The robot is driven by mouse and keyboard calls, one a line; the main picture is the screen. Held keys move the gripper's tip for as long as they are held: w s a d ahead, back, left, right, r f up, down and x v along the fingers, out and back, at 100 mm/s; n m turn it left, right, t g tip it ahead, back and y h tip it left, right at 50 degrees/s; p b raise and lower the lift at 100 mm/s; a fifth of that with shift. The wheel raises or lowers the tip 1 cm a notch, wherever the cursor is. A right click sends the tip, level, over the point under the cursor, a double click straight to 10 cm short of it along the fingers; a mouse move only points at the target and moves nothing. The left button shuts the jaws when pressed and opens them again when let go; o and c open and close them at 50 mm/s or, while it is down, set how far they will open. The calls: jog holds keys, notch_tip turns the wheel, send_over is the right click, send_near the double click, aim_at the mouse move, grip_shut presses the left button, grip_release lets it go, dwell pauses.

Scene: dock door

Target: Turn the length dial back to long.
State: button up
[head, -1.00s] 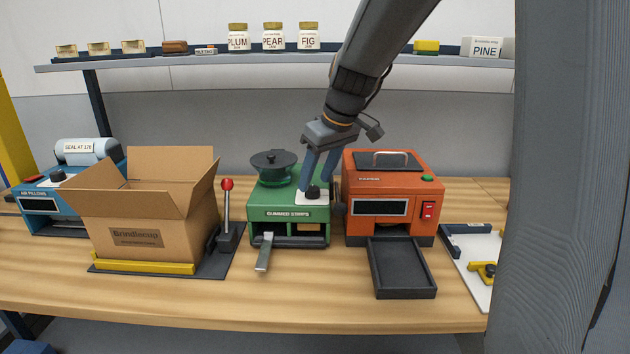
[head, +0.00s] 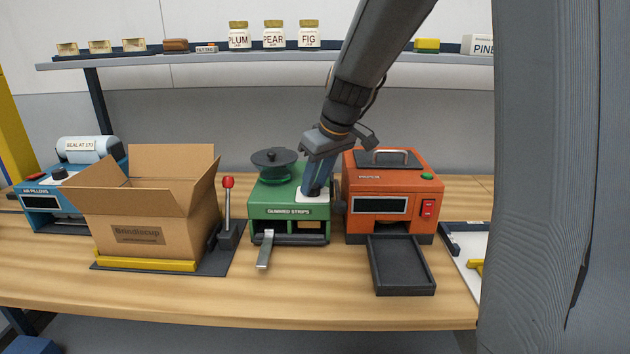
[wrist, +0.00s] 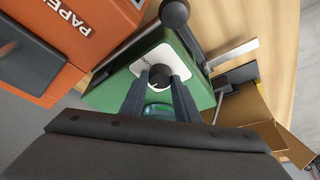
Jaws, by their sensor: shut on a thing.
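The green gummed-strips machine (head: 262,208) stands on the bench between the cardboard box and the orange paper machine. Its length dial (wrist: 159,75) is a black round knob with a pale mark, on a white plate (wrist: 143,62) on the machine's top. My gripper (head: 313,190) points down at that plate. In the wrist view its two fingers (wrist: 160,88) are shut on the dial, one on each side. In the head view the fingers hide the dial. The plate's markings are mostly covered, so I cannot read the setting.
The orange paper machine (head: 387,182) stands close at the right, with a black tray (head: 402,270) in front. The open cardboard box (head: 140,210) and a red-knobbed lever (head: 228,195) are at the left. A shelf with jars (head: 273,38) is behind.

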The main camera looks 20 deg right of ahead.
jog(key=m+p, duration=0.1)
jog(key=p, duration=0.1)
jog(key=m+h+p, duration=0.1)
jog(key=m+p, duration=0.1)
jog(key=shift+a+r, duration=0.2)
jog(key=m, duration=0.1)
jog(key=m+h+p, duration=0.1)
jog(key=m, duration=0.1)
jog(key=shift+a+f+h, duration=0.1)
jog(key=shift+f+h, duration=0.05)
jog(key=shift+h, duration=0.15)
jog(key=m+b, duration=0.2)
jog(key=m+h+b, duration=0.1)
jog(key=m+b, duration=0.1)
jog(key=shift+w+a+f+m+h, duration=0.1)
jog(key=shift+w+f+m+h, duration=0.1)
jog(key=shift+m+h, duration=0.15)
jog(key=m+g+h+b, duration=0.1)
jog(key=m+b, duration=0.2)
jog(key=m, duration=0.2)
jog(key=shift+a+r+b, duration=0.1)
jog(key=shift+r+b, duration=0.05)
jog(key=shift+b, duration=0.2)
jog(key=shift+h, duration=0.25)
jog(key=o, duration=1)
jog(key=shift+o, duration=0.2)
